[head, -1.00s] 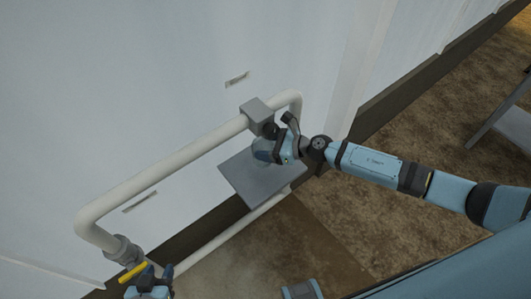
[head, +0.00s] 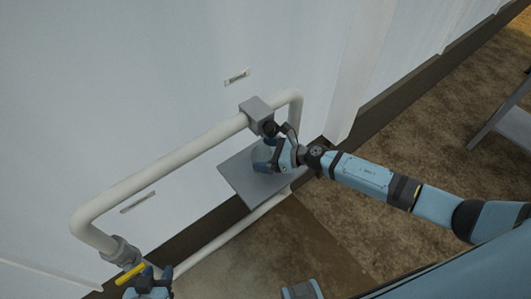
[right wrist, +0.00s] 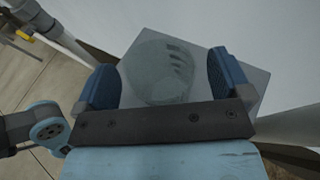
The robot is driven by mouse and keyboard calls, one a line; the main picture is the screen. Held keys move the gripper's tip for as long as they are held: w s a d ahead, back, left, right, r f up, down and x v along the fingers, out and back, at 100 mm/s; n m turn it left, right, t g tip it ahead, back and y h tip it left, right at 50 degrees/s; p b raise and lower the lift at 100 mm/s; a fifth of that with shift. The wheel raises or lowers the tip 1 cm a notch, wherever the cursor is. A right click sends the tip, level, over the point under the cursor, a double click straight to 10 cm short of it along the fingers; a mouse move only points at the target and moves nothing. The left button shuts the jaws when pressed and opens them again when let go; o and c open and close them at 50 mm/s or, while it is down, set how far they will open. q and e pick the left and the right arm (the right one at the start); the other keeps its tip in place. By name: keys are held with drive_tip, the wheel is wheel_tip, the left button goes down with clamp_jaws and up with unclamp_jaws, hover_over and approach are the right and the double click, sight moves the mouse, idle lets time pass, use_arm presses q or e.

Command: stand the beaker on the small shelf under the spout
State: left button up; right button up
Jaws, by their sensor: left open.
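The clear beaker (head: 261,153) stands on the small grey shelf (head: 245,184), under the grey block with the dark spout (head: 269,129). In the right wrist view the beaker (right wrist: 160,78) is between the spread fingers of my right gripper (right wrist: 165,85), with the shelf (right wrist: 262,84) behind it. The right gripper (head: 276,156) is open around the beaker, with a slight gap at the right finger. My left gripper (head: 153,277) is open at the lower left, close to the yellow valve handle (head: 130,274).
A pale pipe loop (head: 170,163) runs along the white wall (head: 120,80) around the shelf. A grey fitting (head: 122,252) joins the pipe near the yellow handle. Brown floor lies open to the right, with a grey stand (head: 510,125) at the far right edge.

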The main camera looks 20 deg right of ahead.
drive_tip(key=shift+r, duration=0.1)
drive_tip(key=shift+r+p, duration=0.25)
drive_tip(key=shift+p, duration=0.1)
drive_tip(key=b+v, duration=0.2)
drive_tip(key=v, duration=1)
drive_tip(key=s+a+f+n+t+h, duration=0.1)
drive_tip(key=s+a+f+n+h, duration=0.2)
drive_tip(key=s+n, duration=0.5)
drive_tip(key=s+a+f+n+t+h, duration=0.1)
drive_tip(key=s+a+f+n+h, duration=0.3)
drive_tip(key=s+n, duration=0.5)
drive_tip(key=n+h, duration=0.1)
drive_tip(key=n, duration=0.9)
drive_tip(key=shift+s+f+n, duration=0.2)
drive_tip(key=shift+f+n, duration=0.15)
drive_tip(key=shift+n, duration=0.05)
drive_tip(key=shift+a, duration=0.1)
